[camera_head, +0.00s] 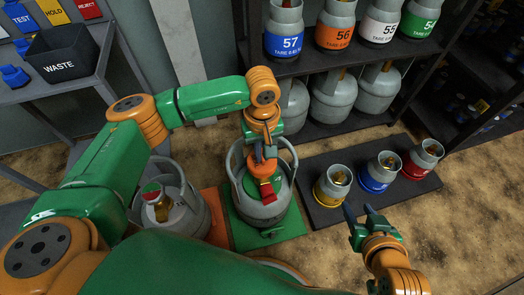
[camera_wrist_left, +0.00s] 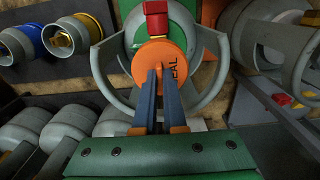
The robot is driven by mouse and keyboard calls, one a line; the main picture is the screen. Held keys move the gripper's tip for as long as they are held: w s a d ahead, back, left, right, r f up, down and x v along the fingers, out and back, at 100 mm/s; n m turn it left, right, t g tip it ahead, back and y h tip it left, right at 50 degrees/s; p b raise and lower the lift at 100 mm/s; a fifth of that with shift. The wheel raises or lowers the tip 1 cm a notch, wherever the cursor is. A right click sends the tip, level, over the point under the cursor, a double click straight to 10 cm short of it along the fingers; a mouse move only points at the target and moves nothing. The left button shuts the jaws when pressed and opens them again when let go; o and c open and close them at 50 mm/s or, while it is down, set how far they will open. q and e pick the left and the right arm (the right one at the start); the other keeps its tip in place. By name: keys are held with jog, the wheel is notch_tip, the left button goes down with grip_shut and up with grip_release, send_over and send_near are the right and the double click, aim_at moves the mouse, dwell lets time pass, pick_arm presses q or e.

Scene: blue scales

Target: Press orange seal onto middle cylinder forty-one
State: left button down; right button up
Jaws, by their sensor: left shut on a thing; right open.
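The orange seal (camera_wrist_left: 144,66), a round cap with partly hidden dark lettering, is between the fingers of my left gripper (camera_wrist_left: 162,72). In the head view the orange seal (camera_head: 256,165) is inside the collar of the grey middle cylinder (camera_head: 240,203), by its valve; whether it is fully seated I cannot tell. A red block (camera_head: 267,191) is beside the seal. The cylinder's number is not readable. My left gripper, shut on the seal, reaches down from above. My right gripper (camera_head: 361,215) is open and empty, low at the right, apart from the cylinder.
The cylinder stands on a green mat (camera_head: 290,226). Another grey cylinder (camera_head: 193,222) with a red-and-green top is to its left. A dark board (camera_head: 330,217) with yellow, blue and red-banded small cylinders lies right. Numbered cylinders fill the shelf (camera_head: 312,130) behind. A WASTE bin (camera_head: 65,50) is upper left.

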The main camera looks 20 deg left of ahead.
pick_arm(q)
jog(key=shift+f+b, duration=1)
jog(key=shift+f, duration=0.1)
jog(key=c, duration=0.9)
grip_release()
jog(key=shift+r, duration=0.1)
notch_tip(320, 180, up, 6)
jog(key=p, duration=0.3)
jog(key=shift+r, duration=0.6)
jog(key=shift+f, duration=0.1)
